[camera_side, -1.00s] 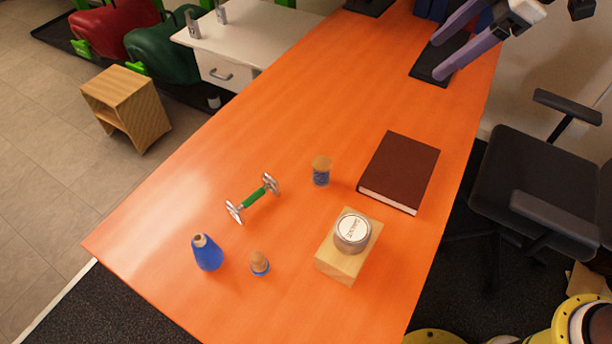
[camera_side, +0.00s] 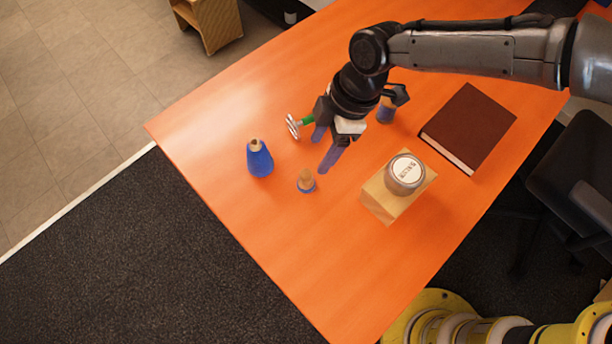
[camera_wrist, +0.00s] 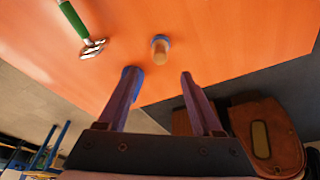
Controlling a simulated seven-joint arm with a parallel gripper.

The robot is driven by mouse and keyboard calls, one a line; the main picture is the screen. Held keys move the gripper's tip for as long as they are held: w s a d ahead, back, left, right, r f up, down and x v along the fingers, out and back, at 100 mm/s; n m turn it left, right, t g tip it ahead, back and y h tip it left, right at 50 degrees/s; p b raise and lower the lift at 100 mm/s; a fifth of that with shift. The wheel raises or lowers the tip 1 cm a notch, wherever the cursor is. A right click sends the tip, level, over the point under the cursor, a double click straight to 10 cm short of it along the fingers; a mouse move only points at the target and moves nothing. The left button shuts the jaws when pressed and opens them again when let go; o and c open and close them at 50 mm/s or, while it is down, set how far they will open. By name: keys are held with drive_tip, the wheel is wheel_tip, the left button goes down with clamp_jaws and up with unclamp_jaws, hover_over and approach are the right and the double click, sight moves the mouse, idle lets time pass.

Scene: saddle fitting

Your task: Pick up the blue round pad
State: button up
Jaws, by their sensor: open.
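The blue round pad (camera_side: 312,188) shows as a thin blue rim under a small rounded wooden piece (camera_side: 306,178) on the orange table. The wooden piece covers most of it. My gripper (camera_side: 325,147) is open and empty above the table, up and to the right of the pad in the side view, apart from it.
A blue bottle-shaped object (camera_side: 260,160) stands left of the pad. A wooden block (camera_side: 388,208) with a round tin (camera_side: 405,173) on it is to the right. A green-handled metal piece (camera_side: 294,127), a blue cork-topped jar (camera_side: 386,112) and a brown book (camera_side: 469,127) lie farther back. The table front is clear.

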sight(307, 173)
drive_tip(key=x, duration=1)
drive_tip(key=shift+a, duration=0.15)
clamp_jaws()
